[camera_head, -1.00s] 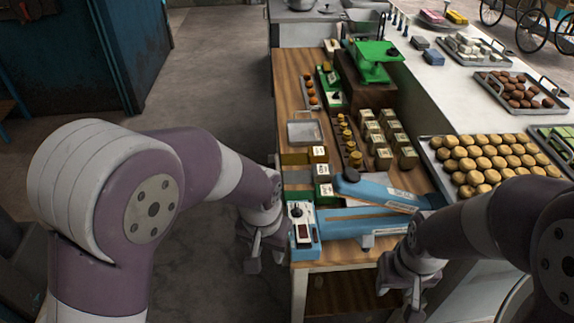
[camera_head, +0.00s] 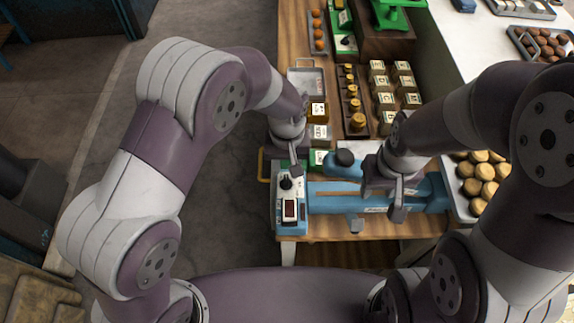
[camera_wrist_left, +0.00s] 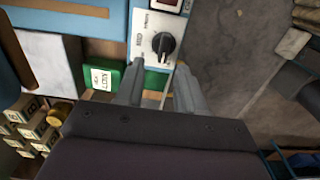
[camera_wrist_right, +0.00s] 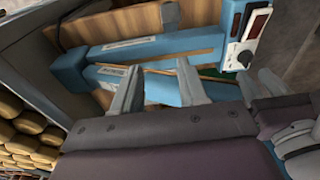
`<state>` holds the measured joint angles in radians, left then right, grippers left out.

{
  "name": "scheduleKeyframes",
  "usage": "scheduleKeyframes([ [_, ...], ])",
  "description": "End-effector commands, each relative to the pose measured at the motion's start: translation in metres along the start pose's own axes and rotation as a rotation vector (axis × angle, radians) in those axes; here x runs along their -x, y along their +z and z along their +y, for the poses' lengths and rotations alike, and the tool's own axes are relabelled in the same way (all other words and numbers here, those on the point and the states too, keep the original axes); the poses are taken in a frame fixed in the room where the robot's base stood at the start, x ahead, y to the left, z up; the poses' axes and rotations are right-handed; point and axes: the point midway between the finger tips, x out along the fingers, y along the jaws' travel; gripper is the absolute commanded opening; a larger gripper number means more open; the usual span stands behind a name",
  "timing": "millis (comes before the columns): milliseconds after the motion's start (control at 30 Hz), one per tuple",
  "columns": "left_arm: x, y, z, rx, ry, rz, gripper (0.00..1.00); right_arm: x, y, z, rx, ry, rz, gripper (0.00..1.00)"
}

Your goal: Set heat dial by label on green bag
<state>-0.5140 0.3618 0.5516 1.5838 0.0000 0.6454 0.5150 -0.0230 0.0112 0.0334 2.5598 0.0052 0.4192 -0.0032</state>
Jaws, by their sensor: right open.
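The heat dial is a black knob (camera_head: 286,183) on the white face of a blue sealer (camera_head: 335,198) at the table's near edge. It shows larger in the left wrist view (camera_wrist_left: 164,43), with a white pointer line. A green bag (camera_head: 318,156) with a white label lies just behind the sealer. In the left wrist view the green bag (camera_wrist_left: 105,78) has a label whose text I cannot read surely. My left gripper (camera_wrist_left: 160,68) is open and empty, its fingertips just short of the dial. My right gripper (camera_wrist_right: 158,70) is open and empty above the sealer's arm.
A gold bag (camera_head: 318,111) and a white bag (camera_head: 320,133) with labels stand behind the green one. A metal tray (camera_head: 305,80), a rack of brass weights (camera_head: 354,100) and several labelled blocks (camera_head: 390,90) are farther back. Cookies on a tray (camera_head: 470,208) lie to the right.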

Motion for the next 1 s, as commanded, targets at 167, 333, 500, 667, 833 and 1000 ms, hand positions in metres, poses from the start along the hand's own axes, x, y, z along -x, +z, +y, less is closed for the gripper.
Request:
scheduleKeyframes([
  [167, -0.025, 0.000, 0.000, 0.000, -0.001, -0.002, 0.38, 0.007, -0.001, 0.000, 0.000, 0.000, 0.000, 0.43],
  [333, -0.032, 0.000, 0.000, -0.001, 0.000, 0.000, 0.38, 0.007, -0.001, 0.000, 0.000, 0.000, 0.000, 0.43],
  [500, -0.032, 0.000, 0.000, -0.001, 0.000, 0.001, 0.35, 0.007, -0.001, 0.000, 0.000, 0.000, 0.000, 0.43],
  [667, -0.031, 0.000, 0.000, -0.001, 0.001, 0.001, 0.00, 0.007, -0.001, 0.000, 0.000, 0.000, 0.000, 0.43],
  [833, -0.031, 0.000, 0.000, -0.004, 0.000, 0.001, 0.00, 0.007, -0.001, 0.000, 0.000, 0.000, 0.000, 0.43],
  [1000, -0.031, 0.000, 0.000, -0.039, 0.000, 0.000, 0.00, 0.007, -0.001, 0.000, 0.000, 0.000, 0.000, 0.43],
])
